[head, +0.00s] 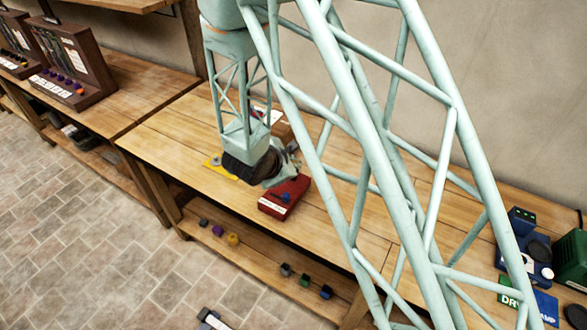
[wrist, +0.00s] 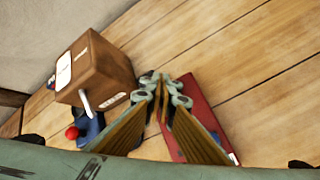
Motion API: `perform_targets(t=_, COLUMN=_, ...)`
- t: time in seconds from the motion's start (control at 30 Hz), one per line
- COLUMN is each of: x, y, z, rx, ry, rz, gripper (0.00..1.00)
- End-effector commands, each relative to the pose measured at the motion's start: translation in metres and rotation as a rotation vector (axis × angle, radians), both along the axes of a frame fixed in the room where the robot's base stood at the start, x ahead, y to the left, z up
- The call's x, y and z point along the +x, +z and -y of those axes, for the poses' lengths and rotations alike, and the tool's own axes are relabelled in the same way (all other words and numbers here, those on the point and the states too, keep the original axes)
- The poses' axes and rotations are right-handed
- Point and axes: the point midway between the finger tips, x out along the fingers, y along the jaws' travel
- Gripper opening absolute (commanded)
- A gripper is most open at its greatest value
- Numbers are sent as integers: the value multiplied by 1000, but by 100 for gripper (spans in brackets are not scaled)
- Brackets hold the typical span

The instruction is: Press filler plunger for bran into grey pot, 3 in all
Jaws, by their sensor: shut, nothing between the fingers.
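A brown box-shaped unit (wrist: 96,75) with white labels and a pale lever stands left of my fingers in the wrist view; part of it shows behind my wrist in the head view (head: 283,130). I cannot read its labels or tell if it is the bran filler. My gripper (wrist: 163,82) is shut and empty, its tips close together over or beside a red box (wrist: 190,93). That box (head: 291,187) has a white front label and a small dark knob in the head view. Whether my fingers touch it I cannot tell. I cannot make out a grey pot under the filler.
A blue object (wrist: 92,130) with a red ball sits by the brown unit. A yellow plate (head: 213,168) lies left of my wrist. Small coloured pieces, including a grey one (head: 286,270), stand on the lower shelf. Blue and green machines (head: 570,258) stand far right.

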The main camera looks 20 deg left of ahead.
Motion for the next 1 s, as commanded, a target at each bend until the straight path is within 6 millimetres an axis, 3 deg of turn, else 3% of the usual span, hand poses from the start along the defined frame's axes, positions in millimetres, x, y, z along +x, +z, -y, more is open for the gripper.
perform_targets(t=1.0, x=0, y=21, z=0, rx=1, ry=-1, rz=2, gripper=0)
